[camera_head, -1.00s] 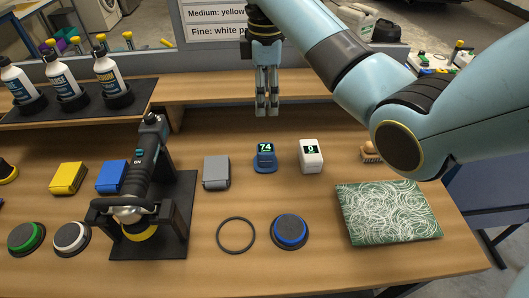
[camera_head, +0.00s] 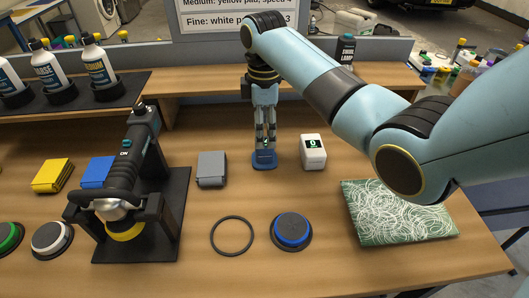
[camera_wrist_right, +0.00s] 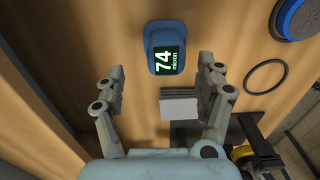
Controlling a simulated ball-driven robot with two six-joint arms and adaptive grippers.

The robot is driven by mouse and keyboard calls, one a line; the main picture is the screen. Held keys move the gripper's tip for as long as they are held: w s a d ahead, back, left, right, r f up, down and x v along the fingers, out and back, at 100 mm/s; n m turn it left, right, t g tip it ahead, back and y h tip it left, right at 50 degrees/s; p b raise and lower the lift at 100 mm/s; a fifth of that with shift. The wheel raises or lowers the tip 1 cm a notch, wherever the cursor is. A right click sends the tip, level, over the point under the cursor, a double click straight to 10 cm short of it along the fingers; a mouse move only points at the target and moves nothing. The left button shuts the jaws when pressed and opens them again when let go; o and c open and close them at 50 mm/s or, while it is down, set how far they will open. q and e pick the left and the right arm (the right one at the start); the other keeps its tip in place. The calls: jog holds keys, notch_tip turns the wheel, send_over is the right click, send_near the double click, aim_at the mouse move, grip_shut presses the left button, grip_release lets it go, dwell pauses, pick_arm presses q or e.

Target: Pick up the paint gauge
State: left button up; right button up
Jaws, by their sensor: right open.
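The paint gauge (camera_head: 264,161) is a small blue device standing on the wooden bench, left of a white device. In the right wrist view the gauge (camera_wrist_right: 166,47) has a lit green display reading 74 micron. My right gripper (camera_head: 266,138) points down just above and behind the gauge, and its fingers partly cover the display in the head view. In the right wrist view the fingers (camera_wrist_right: 165,76) are spread apart with nothing between them, and the gauge lies just beyond the tips. My left gripper is not in view.
A white device (camera_head: 313,151) stands close right of the gauge, and a grey block (camera_head: 212,169) close left. A polisher (camera_head: 128,178) rests on a black stand.

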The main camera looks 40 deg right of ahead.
aim_at(265, 142)
jog(key=f, duration=0.4)
jog(key=shift+s+a, duration=0.15)
jog(key=shift+s, duration=0.2)
jog(key=shift+f, duration=0.5)
jog(key=c, duration=1.3)
